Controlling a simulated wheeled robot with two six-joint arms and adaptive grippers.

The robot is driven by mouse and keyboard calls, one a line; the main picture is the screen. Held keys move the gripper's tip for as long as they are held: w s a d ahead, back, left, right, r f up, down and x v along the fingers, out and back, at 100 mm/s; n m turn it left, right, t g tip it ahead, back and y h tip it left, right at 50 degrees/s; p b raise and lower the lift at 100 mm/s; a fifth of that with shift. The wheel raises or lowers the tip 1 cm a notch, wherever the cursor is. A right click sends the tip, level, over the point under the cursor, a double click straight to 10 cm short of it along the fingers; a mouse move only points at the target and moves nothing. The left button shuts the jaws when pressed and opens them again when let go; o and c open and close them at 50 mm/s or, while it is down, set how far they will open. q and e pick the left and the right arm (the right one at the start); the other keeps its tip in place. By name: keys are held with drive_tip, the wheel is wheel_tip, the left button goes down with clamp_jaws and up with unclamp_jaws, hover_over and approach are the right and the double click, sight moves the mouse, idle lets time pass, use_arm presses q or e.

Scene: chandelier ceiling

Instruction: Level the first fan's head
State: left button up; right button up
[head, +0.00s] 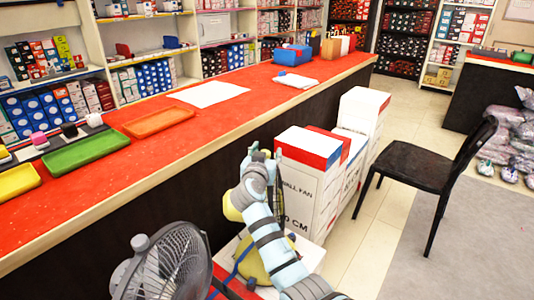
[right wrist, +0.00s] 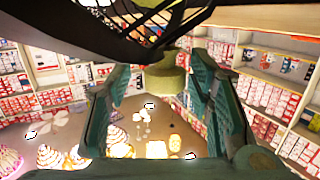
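A grey-caged fan (head: 172,265) stands at the lower left of the head view, its head facing up and to the right. A second fan, with yellow parts (head: 232,207) and a dark cage, is mostly hidden behind my right arm. I cannot tell which one counts as the first fan. My right gripper (head: 259,160) is at that second fan. In the right wrist view my right gripper (right wrist: 158,74) is open, with an olive cylinder (right wrist: 163,82) between its spread fingers and gaps at both sides. A dark fan cage (right wrist: 120,25) crosses the top there. My left gripper is out of view.
A long red-topped counter (head: 235,110) with green (head: 85,150), orange (head: 158,122) and yellow trays runs behind the fans. White fan boxes (head: 310,180) stand close to the right of my arm. A black chair (head: 425,165) stands further right. Open floor (head: 375,235) lies between.

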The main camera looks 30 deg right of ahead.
drive_tip(key=shift+a, duration=0.1)
drive_tip(key=v, duration=0.7)
drive_tip(key=shift+s+a+r, duration=0.1)
drive_tip(key=shift+s+a, duration=0.05)
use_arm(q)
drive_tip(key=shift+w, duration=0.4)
